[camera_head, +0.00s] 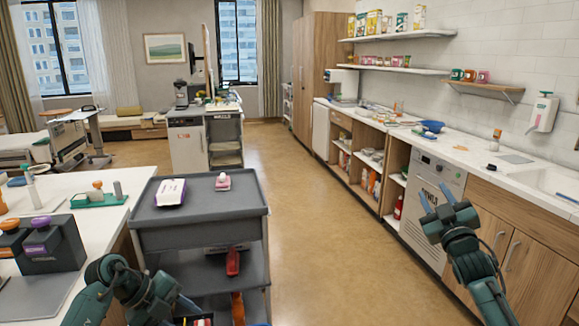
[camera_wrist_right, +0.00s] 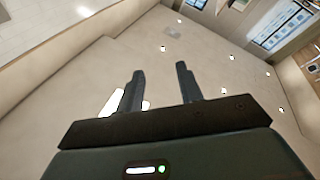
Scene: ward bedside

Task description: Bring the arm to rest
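My right gripper (camera_head: 436,194) is raised in front of the right-hand counter, apart from it, with its fingers pointing up. In the right wrist view its two fingers (camera_wrist_right: 160,72) stand apart with nothing between them. My left gripper (camera_head: 180,304) is low at the bottom of the head view, in front of the grey cart's lower shelves. Its fingertips are dark and overlap the cart, so I cannot tell whether they are apart.
The grey cart (camera_head: 205,228) carries a white-and-purple box (camera_head: 171,192) and a small pink item (camera_head: 223,181). A white table (camera_head: 85,180) with a dark two-lidded container (camera_head: 52,249) stands left. The counter (camera_head: 470,157) runs along the right wall. The floor (camera_head: 310,210) between is clear.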

